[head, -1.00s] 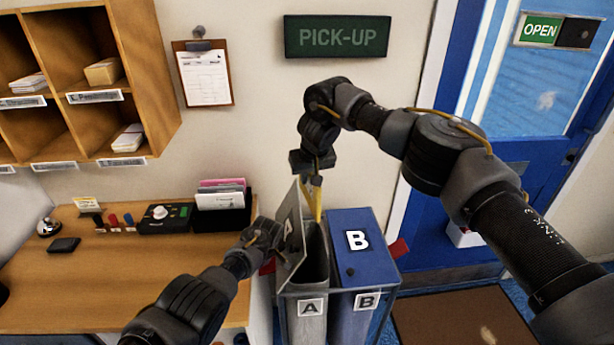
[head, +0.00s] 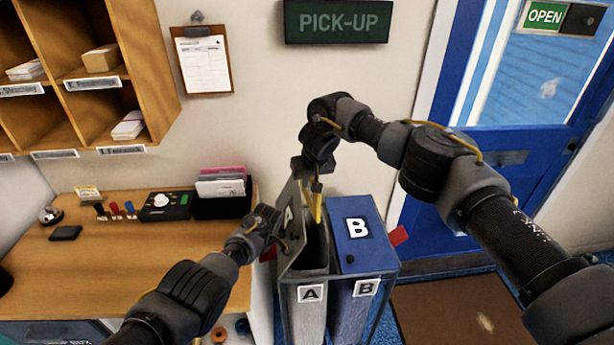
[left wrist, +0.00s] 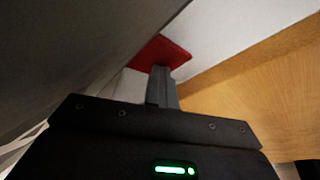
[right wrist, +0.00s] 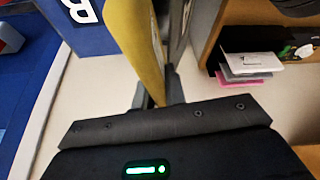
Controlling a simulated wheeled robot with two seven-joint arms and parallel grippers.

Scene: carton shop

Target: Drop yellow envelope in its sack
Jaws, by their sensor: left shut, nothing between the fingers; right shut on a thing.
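The yellow envelope (head: 317,206) hangs from my right gripper (head: 316,186), which is shut on it, over the open mouth of sack A (head: 314,250). In the right wrist view the envelope (right wrist: 138,40) fills the upper middle, beyond the fingers (right wrist: 158,92). Sack A's grey lid (head: 291,222) stands raised and tilted. My left gripper (head: 282,235) is shut and empty beside the lid's left side. In the left wrist view its fingers (left wrist: 160,85) reach to a red tab (left wrist: 162,52); I cannot tell whether they touch. The envelope's marking cannot be read.
Sack B, right of sack A, has its blue lid (head: 353,246) down and a red tab (head: 398,236) on its right. The wooden counter (head: 130,270) stands left, with a black letter holder (head: 222,208). A brown mat (head: 455,315) lies before the blue door.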

